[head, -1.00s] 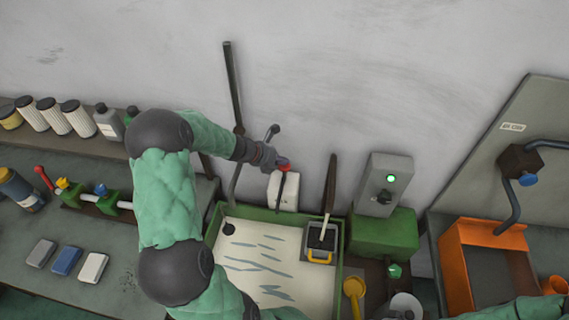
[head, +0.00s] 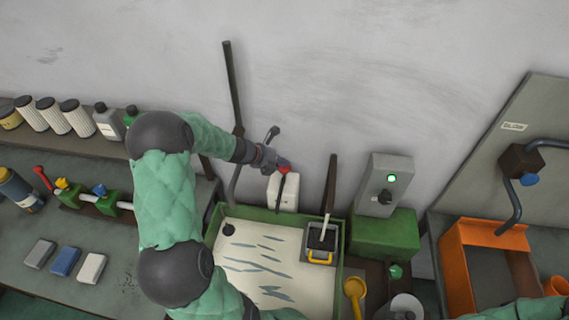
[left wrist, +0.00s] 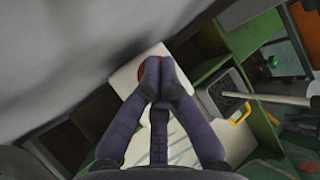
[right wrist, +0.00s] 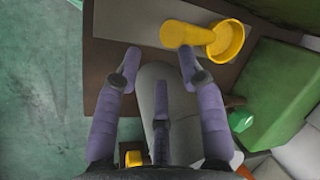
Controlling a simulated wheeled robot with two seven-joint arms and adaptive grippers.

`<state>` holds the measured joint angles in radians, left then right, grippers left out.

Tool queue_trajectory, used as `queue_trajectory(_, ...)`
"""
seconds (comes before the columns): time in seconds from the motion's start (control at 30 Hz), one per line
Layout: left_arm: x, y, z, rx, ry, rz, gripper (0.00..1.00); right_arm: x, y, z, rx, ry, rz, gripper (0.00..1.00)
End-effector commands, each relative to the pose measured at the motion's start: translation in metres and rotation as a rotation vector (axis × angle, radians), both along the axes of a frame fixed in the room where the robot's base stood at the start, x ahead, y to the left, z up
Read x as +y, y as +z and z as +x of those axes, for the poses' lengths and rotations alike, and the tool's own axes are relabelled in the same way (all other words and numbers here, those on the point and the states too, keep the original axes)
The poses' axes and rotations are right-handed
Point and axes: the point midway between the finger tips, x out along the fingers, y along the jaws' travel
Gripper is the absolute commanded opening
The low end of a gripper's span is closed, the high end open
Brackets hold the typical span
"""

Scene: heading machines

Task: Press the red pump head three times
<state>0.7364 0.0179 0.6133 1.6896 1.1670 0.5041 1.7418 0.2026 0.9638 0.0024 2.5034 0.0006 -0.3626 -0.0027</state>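The red pump head (head: 285,169) tops a white dispenser (head: 285,194) against the wall, behind the green-rimmed tray. My left gripper (head: 276,163) is at the red head, with its fingertips on or just above it; the fingers partly hide it. In the left wrist view the two fingertips (left wrist: 160,72) meet with nothing seen between them, and a red edge (left wrist: 143,64) shows beside them. Exact contact is hard to tell. My right gripper (right wrist: 160,62) is open, its fingers apart, away from the pump.
The green tray (head: 212,226) of pale liquid lies below the pump. A brush with a dark handle (head: 331,185) stands to the right, near a grey control box (head: 385,180) with a green light. A yellow scoop (head: 354,288) lies in front. A dark bar (head: 232,85) leans on the wall.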

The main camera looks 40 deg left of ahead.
Motion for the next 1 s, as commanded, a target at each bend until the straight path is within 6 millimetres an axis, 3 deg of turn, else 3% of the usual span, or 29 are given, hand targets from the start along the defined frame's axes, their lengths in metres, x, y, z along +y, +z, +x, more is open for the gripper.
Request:
queue_trajectory(0.27,-0.002,-0.001,-0.002,0.006,-0.002,-0.004,0.00,0.000,0.002,0.000,0.000,0.000,0.000,0.40)
queue_trajectory(1.0,-0.001,0.030,0.000,0.002,-0.001,-0.002,0.00,0.000,0.035,0.000,0.000,0.000,0.000,0.40)
